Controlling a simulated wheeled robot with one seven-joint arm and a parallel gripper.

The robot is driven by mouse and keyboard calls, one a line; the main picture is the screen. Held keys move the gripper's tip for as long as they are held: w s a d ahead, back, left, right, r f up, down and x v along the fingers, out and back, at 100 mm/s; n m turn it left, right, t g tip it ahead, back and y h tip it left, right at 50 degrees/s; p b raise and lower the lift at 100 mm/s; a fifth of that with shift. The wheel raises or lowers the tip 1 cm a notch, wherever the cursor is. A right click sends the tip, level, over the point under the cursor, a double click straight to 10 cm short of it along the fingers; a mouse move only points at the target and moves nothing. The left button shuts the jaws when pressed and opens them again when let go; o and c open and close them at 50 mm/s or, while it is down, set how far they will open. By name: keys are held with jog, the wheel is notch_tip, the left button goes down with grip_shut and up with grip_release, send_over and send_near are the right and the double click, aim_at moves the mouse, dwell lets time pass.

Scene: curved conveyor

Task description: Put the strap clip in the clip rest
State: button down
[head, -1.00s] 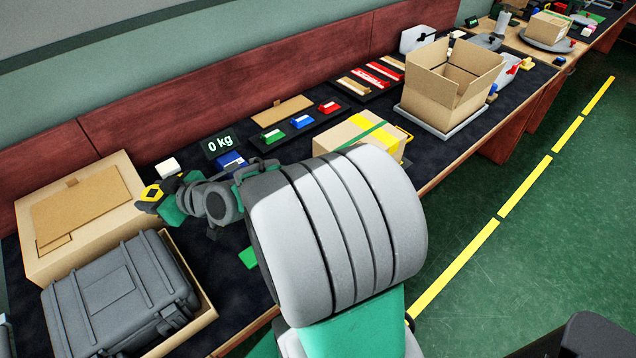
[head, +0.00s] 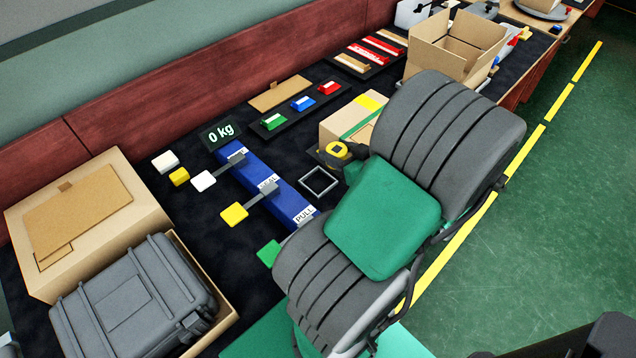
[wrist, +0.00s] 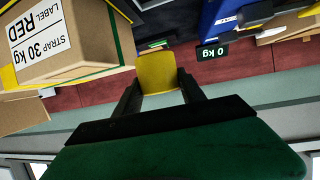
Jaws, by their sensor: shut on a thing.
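A yellow block, which looks to be the strap clip (wrist: 156,72), is between the two dark fingers of my gripper (wrist: 160,88) in the wrist view. The fingers are shut on it. In the head view my arm hides most of the gripper; a yellow and dark piece (head: 337,151) shows at the arm's end, beside the strapped box. A small dark square frame with a pale rim (head: 318,181) lies on the dark bench mat just left of the arm. It may be the clip rest; I cannot tell for sure. It looks empty.
A blue device (head: 262,178) with yellow and white handles stands left of the frame, below a 0 kg display (head: 220,133). The strapped carton (wrist: 75,45) is close to the gripper. A grey case (head: 135,295) and an open carton (head: 455,50) flank the work area.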

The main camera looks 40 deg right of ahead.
jog(key=s+d+m+h, duration=0.1)
jog(key=s+d, duration=0.3)
jog(key=s, duration=0.3)
jog(key=w+a+f, duration=0.1)
jog(key=w, duration=0.2)
jog(key=w+a+f, duration=0.1)
jog(key=w+f, duration=0.1)
jog(key=w, duration=0.1)
jog(key=w+a+f+p, duration=0.1)
jog(key=w+a, duration=0.1)
jog(key=shift+w+a+f, duration=0.1)
jog(key=shift+w+f, duration=0.3)
send_over(318, 184)
notch_tip(318, 184, down, 5)
jog(key=shift+f, duration=0.1)
notch_tip(318, 184, down, 2)
jog(key=shift+f, duration=0.4)
jog(key=shift+f, duration=0.2)
jog(key=c, duration=0.7)
grip_release()
jog(key=shift+r, duration=0.1)
